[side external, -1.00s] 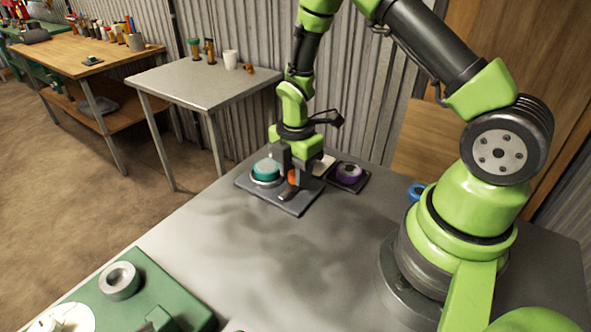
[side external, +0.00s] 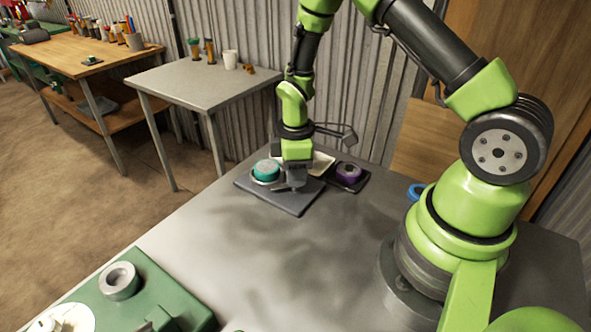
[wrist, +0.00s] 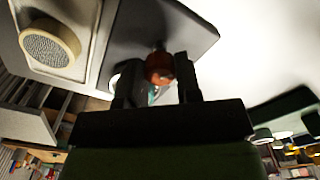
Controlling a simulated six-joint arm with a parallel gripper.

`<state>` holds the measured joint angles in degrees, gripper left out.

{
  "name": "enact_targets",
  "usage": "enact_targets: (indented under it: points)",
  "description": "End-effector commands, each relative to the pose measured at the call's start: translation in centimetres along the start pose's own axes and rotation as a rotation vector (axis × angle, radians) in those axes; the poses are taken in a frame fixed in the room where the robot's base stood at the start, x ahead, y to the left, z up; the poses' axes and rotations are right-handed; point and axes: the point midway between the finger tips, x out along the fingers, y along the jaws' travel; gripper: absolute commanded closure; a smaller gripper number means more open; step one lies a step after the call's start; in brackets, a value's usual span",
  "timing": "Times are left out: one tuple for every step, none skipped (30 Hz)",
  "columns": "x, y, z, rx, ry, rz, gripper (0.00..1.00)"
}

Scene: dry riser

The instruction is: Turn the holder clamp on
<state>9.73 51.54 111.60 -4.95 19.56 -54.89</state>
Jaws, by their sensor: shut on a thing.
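The holder clamp's orange-red knob (wrist: 159,68) shows between my fingertips in the wrist view. It stands at the dark grey base plate (side external: 272,201). My gripper (side external: 293,183) points down over the plate in the side view and hides the knob there. In the wrist view my gripper (wrist: 158,80) is shut on the knob, one finger on each side. A teal round part (side external: 266,170) in a light ring sits on the plate just left of my gripper. A little teal also shows between the fingers in the wrist view.
A blue ring (side external: 417,191) lies near my base. A green fixture (side external: 140,295) stands front left. The middle of the table is clear.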

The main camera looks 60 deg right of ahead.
Motion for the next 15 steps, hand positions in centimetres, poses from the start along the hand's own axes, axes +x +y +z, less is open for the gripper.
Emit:
enact_targets:
  points:
    - [-0.05,-0.02,-0.15,0.041,0.003,0.002,0.92]
    - [-0.05,-0.02,-0.16,0.069,0.003,0.002,0.92]
    - [-0.05,-0.02,-0.16,0.107,0.003,0.002,0.92]
    - [-0.05,-0.02,-0.16,0.135,0.003,0.002,0.92]
    - [-0.05,-0.02,-0.17,0.164,0.003,0.002,0.92]
    - [-0.05,-0.02,-0.17,0.201,0.003,0.002,0.92]
    - [-0.05,-0.02,-0.17,0.23,0.003,0.002,0.92]
    - [-0.05,-0.02,-0.18,0.259,0.003,0.002,0.92]
    - [-0.05,-0.02,-0.18,0.296,0.004,0.002,0.92]
    - [-0.05,-0.02,-0.18,0.325,0.004,0.002,0.92]
    - [-0.05,-0.02,-0.19,0.354,0.004,0.002,0.92]
    - [-0.06,-0.02,-0.19,0.391,0.004,0.002,0.92]
    - [-0.06,-0.02,-0.19,0.419,0.004,0.002,0.92]
    - [-0.06,-0.02,-0.2,0.447,0.004,0.002,0.92]
    - [-0.06,-0.02,-0.2,0.482,0.004,0.002,0.92]
